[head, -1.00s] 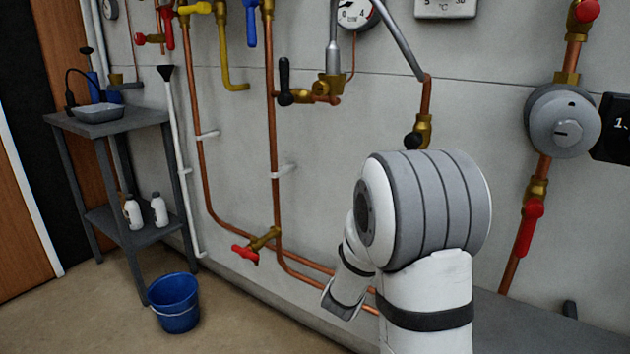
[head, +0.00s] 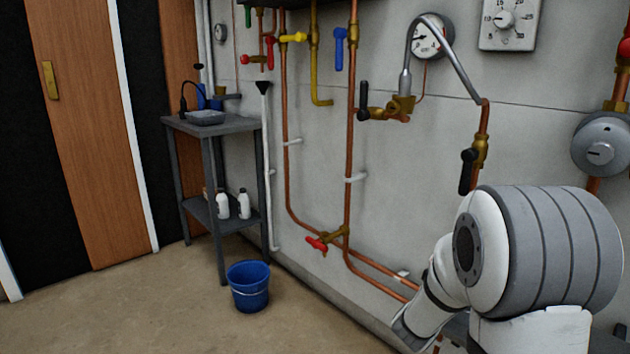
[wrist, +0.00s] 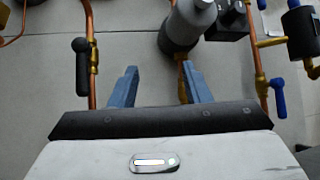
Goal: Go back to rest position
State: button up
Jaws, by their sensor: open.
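My gripper (wrist: 157,88) shows in the wrist view with its two blue-grey fingers spread apart and nothing between them. Behind the fingers stand copper pipes and the wall. A grey cylindrical fitting (wrist: 187,25) on a copper pipe lies beyond the right finger. A black lever handle (wrist: 82,68) on a pipe is to the left of the fingers. In the head view my folded white and grey arm fills the lower right, and the fingers are hidden there.
The pipe wall (head: 420,200) carries a flexible hose loop, a pressure gauge (head: 432,36), a black-handled valve (head: 467,172) and a red-handled valve (head: 317,243). A grey stand (head: 215,130) and a blue bucket (head: 248,286) stand left. Floor at lower left is clear.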

jog(key=s+d+r+m+g+y+p, duration=0.2)
jog(key=s+r+m+g+y+p, duration=0.3)
jog(key=s+m+g+p, duration=0.35)
jog(key=s+d+r+m+g+y+p, duration=0.1)
jog(key=s+r+m+g+y+p, duration=0.45)
jog(key=s+p, duration=0.45)
jog(key=a+r+m+t+y+p, duration=0.2)
jog(key=a+r+m+y+p, duration=0.2)
jog(key=a+y+p, duration=0.2)
jog(key=a+r+m+t+y+p, duration=0.3)
jog(key=a+y+p, duration=0.4)
jog(key=a+p, duration=0.3)
jog(key=a+r+m, duration=0.1)
jog(key=a+r, duration=0.1)
jog(key=a, duration=0.1)
jog(key=shift+s+a+r+m+p, duration=0.2)
jog(key=shift+a+r+m+p, duration=0.05)
jog(key=shift+a+m+p, duration=0.15)
jog(key=shift+d, duration=0.1)
